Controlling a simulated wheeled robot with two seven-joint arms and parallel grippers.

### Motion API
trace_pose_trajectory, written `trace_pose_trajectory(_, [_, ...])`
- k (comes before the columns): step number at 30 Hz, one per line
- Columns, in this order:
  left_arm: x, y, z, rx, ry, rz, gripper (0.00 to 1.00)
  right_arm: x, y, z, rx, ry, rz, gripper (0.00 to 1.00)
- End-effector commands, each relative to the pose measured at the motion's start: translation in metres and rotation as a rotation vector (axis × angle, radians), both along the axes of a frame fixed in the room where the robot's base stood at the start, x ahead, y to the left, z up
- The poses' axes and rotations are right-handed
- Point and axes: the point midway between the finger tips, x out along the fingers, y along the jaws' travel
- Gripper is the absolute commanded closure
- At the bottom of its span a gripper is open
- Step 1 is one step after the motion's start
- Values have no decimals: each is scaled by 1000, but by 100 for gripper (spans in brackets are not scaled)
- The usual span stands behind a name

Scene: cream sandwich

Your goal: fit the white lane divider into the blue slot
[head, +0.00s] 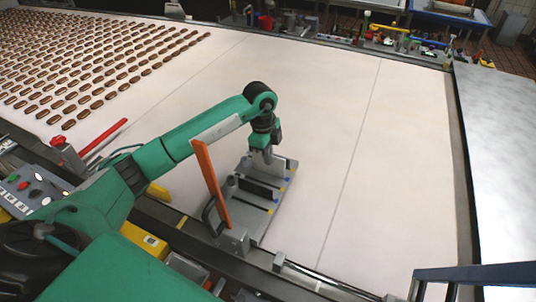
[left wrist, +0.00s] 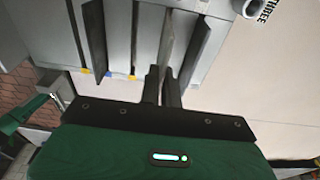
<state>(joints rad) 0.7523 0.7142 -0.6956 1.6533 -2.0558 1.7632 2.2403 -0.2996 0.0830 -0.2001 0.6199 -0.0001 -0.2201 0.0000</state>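A grey slotted fixture (head: 262,222) stands on the pale belt. It has slots with yellow and blue marks along one edge; a blue mark (head: 287,179) shows near the gripper, another (left wrist: 108,74) in the left wrist view. The white lane divider (head: 284,164) stands upright at the fixture's far end, under my left gripper (head: 268,155). In the left wrist view, the fingers (left wrist: 163,90) are close together around the divider's end (left wrist: 179,45). Whether its lower edge sits in a slot is hidden. A dark divider (left wrist: 95,38) stands in another slot. My right gripper is out of view.
An orange upright plate (head: 211,185) rises at the fixture's near side. Rows of brown biscuits (head: 90,65) lie on the belt at the upper left. A control panel (head: 32,190) is at the left. The belt right of the fixture is clear. A blue rail (head: 478,274) is at lower right.

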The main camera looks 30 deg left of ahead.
Motion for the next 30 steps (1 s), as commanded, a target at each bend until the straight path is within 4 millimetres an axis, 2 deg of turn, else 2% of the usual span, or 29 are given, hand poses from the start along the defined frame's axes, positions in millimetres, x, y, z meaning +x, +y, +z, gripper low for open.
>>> trace_pose_trajectory(3, [0, 0, -8, 1, 0, 0, 100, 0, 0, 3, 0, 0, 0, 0])
trace_pose_trajectory(24, [0, 0, -20, 1, -1, 0, 100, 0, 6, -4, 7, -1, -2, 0])
trace_pose_trajectory(27, [0, 0, -20, 1, -1, 0, 78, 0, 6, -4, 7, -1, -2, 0])
trace_pose_trajectory(28, [0, 0, -20, 1, -1, 0, 74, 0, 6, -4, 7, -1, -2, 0])
trace_pose_trajectory(30, [0, 0, -20, 1, -1, 0, 74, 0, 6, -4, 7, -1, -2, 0])
